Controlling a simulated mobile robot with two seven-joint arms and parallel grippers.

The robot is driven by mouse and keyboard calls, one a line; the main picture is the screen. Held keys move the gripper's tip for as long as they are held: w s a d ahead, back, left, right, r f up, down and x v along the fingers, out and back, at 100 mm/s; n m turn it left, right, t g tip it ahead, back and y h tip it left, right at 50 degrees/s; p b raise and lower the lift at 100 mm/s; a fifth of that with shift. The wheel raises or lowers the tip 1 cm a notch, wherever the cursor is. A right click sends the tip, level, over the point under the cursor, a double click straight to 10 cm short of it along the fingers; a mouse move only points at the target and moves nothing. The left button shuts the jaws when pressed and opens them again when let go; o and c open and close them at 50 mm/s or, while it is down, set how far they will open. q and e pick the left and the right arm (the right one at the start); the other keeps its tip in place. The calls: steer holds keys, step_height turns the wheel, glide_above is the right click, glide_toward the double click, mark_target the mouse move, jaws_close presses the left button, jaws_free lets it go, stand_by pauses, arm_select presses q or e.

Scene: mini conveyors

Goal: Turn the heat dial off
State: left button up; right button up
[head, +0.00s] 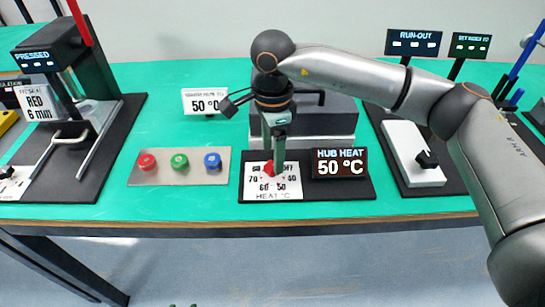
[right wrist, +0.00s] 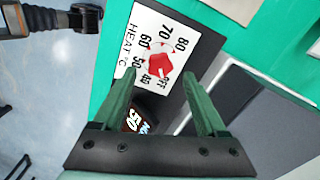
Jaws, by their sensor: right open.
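The heat dial is a red knob (right wrist: 158,65) on a white plate (right wrist: 148,24) marked OFF and 40 to 80, lettered HEAT °C. In the head view the plate (head: 258,196) lies at the front of a dark base, with the knob (head: 268,169) partly hidden by my gripper. The hub heat display (head: 340,163) reads 50 °C. Exactly where the knob points is hard to tell. My right gripper (head: 275,165) points down over the dial. In the right wrist view its green fingers (right wrist: 159,76) are open and apart, with the knob seen between and slightly beyond their tips.
A panel with red, green and blue buttons (head: 203,166) lies left of the dial. A small sign (head: 206,101) reading 50 °C stands behind. A white box with a black knob (head: 408,150) lies to the right. The table's front edge (head: 170,225) is close.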

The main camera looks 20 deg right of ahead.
mark_target(272, 166)
step_height(272, 166, up, 10)
steer(key=shift+f, duration=0.2)
stand_by(0.4)
